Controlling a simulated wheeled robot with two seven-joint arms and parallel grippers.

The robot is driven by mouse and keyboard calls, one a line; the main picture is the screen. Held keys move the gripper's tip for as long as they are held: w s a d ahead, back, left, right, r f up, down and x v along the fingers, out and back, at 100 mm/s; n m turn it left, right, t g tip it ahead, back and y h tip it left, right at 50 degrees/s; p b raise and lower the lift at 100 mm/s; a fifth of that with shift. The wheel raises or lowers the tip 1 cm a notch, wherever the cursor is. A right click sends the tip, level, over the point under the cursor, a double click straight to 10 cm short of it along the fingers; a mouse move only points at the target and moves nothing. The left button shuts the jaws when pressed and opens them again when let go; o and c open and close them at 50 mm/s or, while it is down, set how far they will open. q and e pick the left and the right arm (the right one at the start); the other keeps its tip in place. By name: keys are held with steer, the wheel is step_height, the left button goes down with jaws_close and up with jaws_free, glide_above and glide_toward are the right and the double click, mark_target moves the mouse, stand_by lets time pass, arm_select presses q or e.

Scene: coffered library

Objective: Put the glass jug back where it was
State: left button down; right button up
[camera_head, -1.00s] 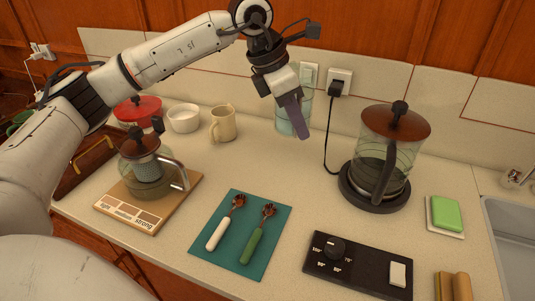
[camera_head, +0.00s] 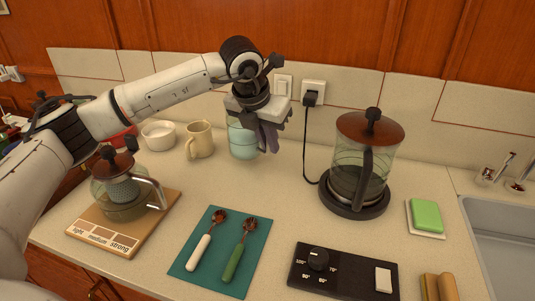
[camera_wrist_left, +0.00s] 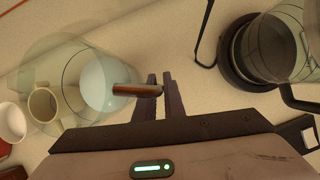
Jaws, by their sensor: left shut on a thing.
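The glass jug (camera_head: 243,140), clear with pale blue-green contents, is at the back of the counter, just right of the beige mug. My left gripper (camera_head: 268,140) is at its right side with the fingers pointing down. In the left wrist view the jug (camera_wrist_left: 98,85) is seen from above, and its brown handle (camera_wrist_left: 135,89) reaches between the fingers of my left gripper (camera_wrist_left: 161,90), which are shut on it. I cannot tell whether the jug's base touches the counter. My right gripper is not in view.
The beige mug (camera_head: 200,140) and a white bowl (camera_head: 158,134) stand left of the jug. A glass kettle (camera_head: 362,160) on a dark base stands to the right, its cord (camera_head: 305,150) running to the wall. A glass press (camera_head: 121,190) stands front left. Counter in front of the jug is clear.

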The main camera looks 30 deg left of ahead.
mark_target(267, 150)
arm_select(q)
steer(key=shift+f, duration=1.7)
steer(key=shift+f, duration=0.15)
steer(key=c, duration=1.8)
jaws_free()
steer(key=shift+c, duration=0.2)
steer(key=shift+r, duration=0.25)
steer(key=v, duration=1.1)
steer(key=shift+s+r, duration=0.2)
steer(key=shift+r, duration=0.15)
